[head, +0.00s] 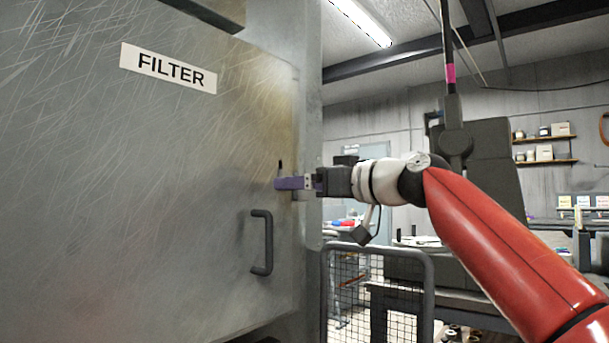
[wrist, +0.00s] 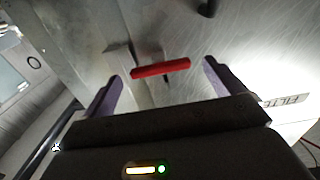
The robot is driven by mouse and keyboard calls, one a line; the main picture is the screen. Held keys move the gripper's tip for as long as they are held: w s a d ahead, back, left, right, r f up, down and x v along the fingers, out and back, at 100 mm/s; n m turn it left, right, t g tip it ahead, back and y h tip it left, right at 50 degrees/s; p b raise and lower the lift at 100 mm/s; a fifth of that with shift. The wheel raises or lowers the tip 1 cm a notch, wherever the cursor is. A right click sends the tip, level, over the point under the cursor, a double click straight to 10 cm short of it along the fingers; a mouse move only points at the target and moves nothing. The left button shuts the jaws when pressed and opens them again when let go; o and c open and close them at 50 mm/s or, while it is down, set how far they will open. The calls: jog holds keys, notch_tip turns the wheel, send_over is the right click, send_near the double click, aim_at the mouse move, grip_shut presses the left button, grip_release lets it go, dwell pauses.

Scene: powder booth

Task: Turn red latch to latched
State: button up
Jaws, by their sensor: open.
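The red latch (wrist: 160,68) is a short red bar on the front of the grey metal door. In the wrist view it lies nearly level across the picture, its left end close to a pale metal bracket (wrist: 122,60) at the door edge. My gripper (wrist: 162,70) is open, with one purple finger on each side of the latch's ends and a gap at both. In the head view my gripper (head: 291,184) is at the door's right edge and hides the latch. Contact with the latch cannot be told.
The door (head: 150,190) carries a FILTER label (head: 168,68) and a dark pull handle (head: 262,243) below my gripper. A mesh guard (head: 378,290) stands to the right of the booth. Benches and shelves (head: 545,150) are further back.

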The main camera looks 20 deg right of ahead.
jog(key=shift+w+a, duration=0.3)
jog(key=shift+w, duration=0.15)
jog(key=shift+c, duration=0.3)
jog(key=c, duration=0.9)
